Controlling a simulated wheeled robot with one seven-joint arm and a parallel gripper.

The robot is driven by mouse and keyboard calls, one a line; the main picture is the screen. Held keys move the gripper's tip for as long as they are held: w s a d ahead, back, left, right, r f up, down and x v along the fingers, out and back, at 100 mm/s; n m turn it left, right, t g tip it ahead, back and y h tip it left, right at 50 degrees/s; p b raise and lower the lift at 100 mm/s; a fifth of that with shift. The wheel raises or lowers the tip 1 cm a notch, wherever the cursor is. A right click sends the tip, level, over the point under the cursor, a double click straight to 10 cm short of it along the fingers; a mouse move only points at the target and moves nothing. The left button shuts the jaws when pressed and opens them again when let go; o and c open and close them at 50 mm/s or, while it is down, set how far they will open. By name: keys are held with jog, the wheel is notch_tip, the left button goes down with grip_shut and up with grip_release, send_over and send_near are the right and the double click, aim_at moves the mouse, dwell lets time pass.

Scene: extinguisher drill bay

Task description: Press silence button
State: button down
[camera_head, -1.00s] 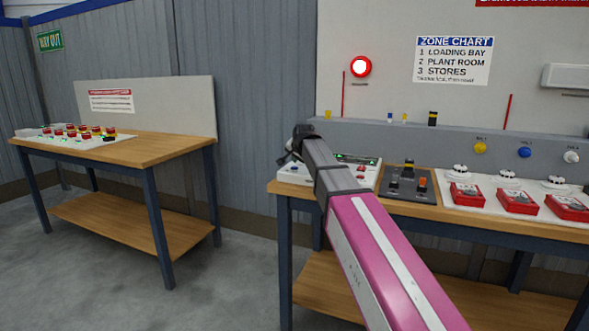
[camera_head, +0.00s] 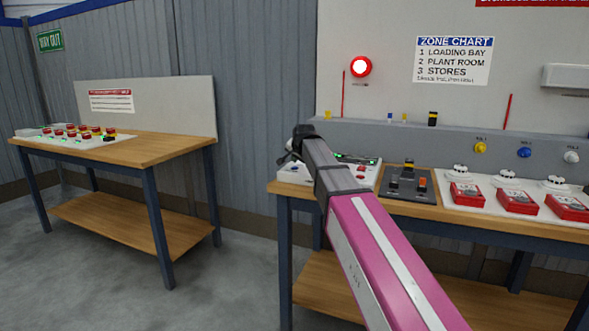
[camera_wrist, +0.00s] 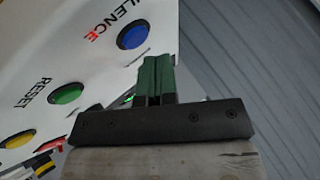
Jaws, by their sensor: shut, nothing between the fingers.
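In the wrist view a blue button (camera_wrist: 133,33) sits on a white sloped panel (camera_wrist: 60,45), beside lettering of which "LENCE" is readable. My gripper (camera_wrist: 158,58) has its green fingers shut together with nothing between them. The fingertips appear just below and right of the blue button in the picture; I cannot tell whether they touch it. A green button (camera_wrist: 66,94) marked RESET lies further left and lower. In the head view the white panel (camera_head: 295,173) stands on the right bench, partly hidden by my arm, and the blue button cannot be made out.
A grey control box (camera_head: 408,185) stands right of the panel, then red call points (camera_head: 467,195) and white detectors. A lit red beacon (camera_head: 361,67) is on the wall board. A yellow button (camera_wrist: 19,139) is lower left in the wrist view. Floor is clear between the benches.

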jog(key=shift+f, duration=0.1)
dwell(0.3)
jog(key=shift+f, duration=0.3)
jog(key=shift+f, duration=0.45)
dwell(0.9)
jog(key=shift+r, duration=0.9)
jog(key=shift+r, duration=2.5)
